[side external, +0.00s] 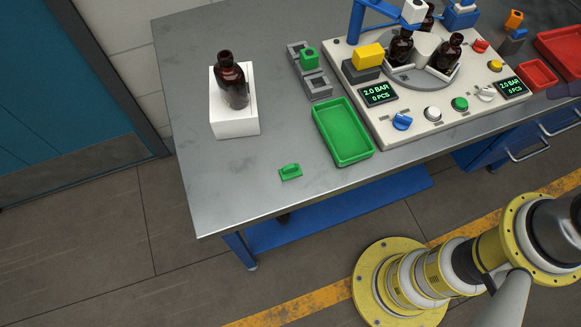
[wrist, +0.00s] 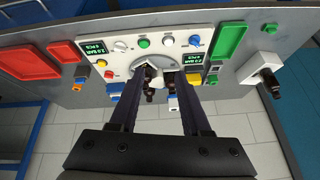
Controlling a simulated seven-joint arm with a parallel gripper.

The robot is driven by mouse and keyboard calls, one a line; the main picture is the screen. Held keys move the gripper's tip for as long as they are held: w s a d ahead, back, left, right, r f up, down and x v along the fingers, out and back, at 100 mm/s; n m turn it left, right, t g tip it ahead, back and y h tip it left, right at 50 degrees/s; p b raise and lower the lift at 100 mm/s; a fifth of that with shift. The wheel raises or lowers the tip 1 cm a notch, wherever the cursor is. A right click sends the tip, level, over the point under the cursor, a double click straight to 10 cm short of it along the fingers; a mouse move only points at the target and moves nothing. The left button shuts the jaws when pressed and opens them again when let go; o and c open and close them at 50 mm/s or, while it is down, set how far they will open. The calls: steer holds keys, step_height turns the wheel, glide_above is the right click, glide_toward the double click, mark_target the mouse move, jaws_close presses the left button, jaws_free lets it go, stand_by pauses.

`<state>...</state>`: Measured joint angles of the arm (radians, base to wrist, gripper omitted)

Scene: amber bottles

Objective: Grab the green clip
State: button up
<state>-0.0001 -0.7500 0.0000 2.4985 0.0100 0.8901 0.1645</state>
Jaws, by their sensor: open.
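The green clip (side external: 290,172) lies flat on the grey table near its front edge, in front of the green tray. It has a flat base with a raised handle. In the wrist view the clip (wrist: 270,28) shows small at the upper right, beyond the green tray. My gripper (wrist: 160,75) shows in the wrist view with its two dark fingers apart and nothing held between them. It is well away from the clip and points toward the white machine panel.
An empty green tray (side external: 349,157) sits behind the clip. A white block (side external: 235,122) bears an amber bottle (side external: 231,80). The machine panel (side external: 440,122) holds bottles, knobs and displays. Red trays (side external: 537,77) stand at the right. The table around the clip is clear.

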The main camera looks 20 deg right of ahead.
steer(key=w+a+r+m+y, duration=0.1)
steer(key=w+a+r+m, duration=0.1)
steer(key=w+a+m, duration=0.3)
steer(key=w+a+r+m+y, duration=0.2)
steer(key=w+r+m, duration=0.1)
steer(key=w+m, duration=0.25)
steer(key=w+a+f+m+g+y, duration=0.15)
steer(key=w+a+f+m, duration=0.25)
steer(key=w+a+m, duration=0.45)
steer(key=n+g, duration=0.3)
steer(key=g, duration=0.1)
glide_above(290, 166)
steer(key=d, duration=0.3)
step_height(290, 166, down, 20)
steer(key=shift+x, duration=3.05)
steer(key=shift+s, duration=0.1)
jaws_close()
